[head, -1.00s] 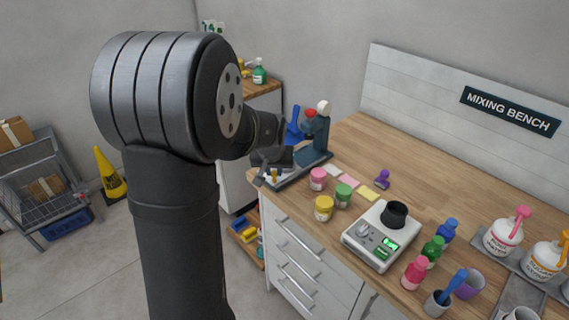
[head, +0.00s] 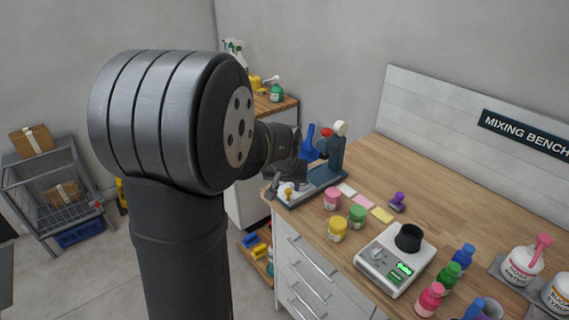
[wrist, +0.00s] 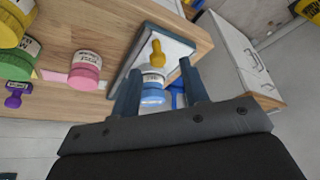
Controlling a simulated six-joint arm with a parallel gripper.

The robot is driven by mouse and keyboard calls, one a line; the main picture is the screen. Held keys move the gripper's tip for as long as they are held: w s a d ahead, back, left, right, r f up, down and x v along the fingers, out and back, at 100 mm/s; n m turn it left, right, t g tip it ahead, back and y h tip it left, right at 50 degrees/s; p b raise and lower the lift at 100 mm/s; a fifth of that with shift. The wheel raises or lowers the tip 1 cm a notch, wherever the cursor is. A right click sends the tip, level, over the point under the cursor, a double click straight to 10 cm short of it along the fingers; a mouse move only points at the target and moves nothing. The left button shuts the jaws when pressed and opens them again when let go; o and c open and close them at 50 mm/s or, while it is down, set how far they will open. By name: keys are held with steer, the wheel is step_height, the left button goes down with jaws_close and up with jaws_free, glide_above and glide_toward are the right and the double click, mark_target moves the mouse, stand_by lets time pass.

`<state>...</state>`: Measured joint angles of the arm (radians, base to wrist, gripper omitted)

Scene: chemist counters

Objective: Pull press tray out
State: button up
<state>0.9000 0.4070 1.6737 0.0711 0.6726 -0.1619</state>
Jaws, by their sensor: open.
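The press (head: 332,165), blue-grey with a red and a white part on top, stands at the left end of the wooden bench. Its tray (wrist: 178,48) is a pale plate in a dark frame, with a yellow knob (wrist: 157,52) on it. The knob also shows in the head view (head: 289,193). My gripper (head: 286,182) is at the press's front end, partly hiding it. In the wrist view my gripper (wrist: 160,68) is open, with the knob just beyond the gap between its fingers. A white and blue round item (wrist: 152,88) shows between the fingers; I cannot tell if they touch it.
Pink (head: 332,199), green (head: 356,216) and yellow (head: 338,229) jars stand close to the press's right. A scale (head: 395,260) with a black cup is farther right. Drawers (head: 310,255) lie below the bench edge.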

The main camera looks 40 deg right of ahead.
steer(key=v, duration=1.4)
steer(key=shift+r, duration=0.25)
steer(key=shift+a, duration=0.1)
steer(key=x, duration=1.7)
steer(key=shift+f, duration=0.2)
steer(key=shift+r, duration=0.1)
